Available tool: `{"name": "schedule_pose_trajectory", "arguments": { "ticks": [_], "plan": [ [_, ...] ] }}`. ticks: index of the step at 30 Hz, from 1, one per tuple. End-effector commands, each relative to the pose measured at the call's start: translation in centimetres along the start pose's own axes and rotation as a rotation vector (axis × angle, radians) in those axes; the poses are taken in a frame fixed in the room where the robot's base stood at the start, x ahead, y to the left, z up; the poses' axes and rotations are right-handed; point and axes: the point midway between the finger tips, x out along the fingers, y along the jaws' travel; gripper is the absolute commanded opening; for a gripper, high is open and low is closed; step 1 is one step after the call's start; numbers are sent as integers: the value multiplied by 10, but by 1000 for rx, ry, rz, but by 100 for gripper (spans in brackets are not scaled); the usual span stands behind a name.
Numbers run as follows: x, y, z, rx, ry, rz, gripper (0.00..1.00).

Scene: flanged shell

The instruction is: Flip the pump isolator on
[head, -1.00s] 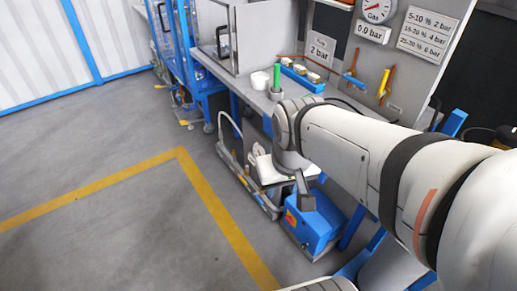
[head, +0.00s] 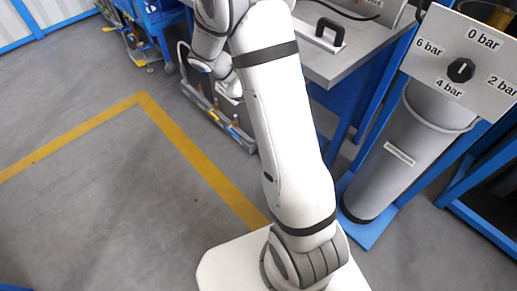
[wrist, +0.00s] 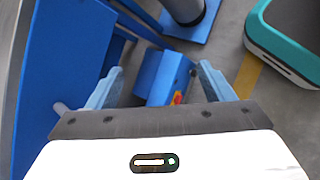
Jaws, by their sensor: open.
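In the wrist view, a small red and yellow patch (wrist: 178,97), which looks like the pump isolator, sits on the end of a blue box (wrist: 158,75). Its switch position is too small to read. My gripper (wrist: 160,85) is open and empty, with its pale blue fingers wide apart. The box and the patch appear between the fingers, beyond them; I see no contact. In the head view my arm hides the blue box, and I cannot make out the fingers clearly.
A blue panel (wrist: 60,65) fills the left of the wrist view. In the head view a grey cylinder (head: 400,160) stands right of my arm, below a pressure dial panel (head: 475,50). A bench (head: 335,62) is behind. The floor (head: 110,190) on the left is clear.

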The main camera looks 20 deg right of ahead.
Motion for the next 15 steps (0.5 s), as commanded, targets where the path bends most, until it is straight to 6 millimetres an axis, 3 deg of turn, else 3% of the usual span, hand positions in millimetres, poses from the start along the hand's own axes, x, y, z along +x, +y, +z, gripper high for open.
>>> {"name": "schedule_pose_trajectory", "arguments": {
  "ticks": [1, 8, 15],
  "plan": [
    [28, -6, -32, -51, -41, 35, 75],
    [112, -10, -136, -263, -208, 226, 75],
    [206, -38, -245, -480, -360, 438, 75]
  ]
}}
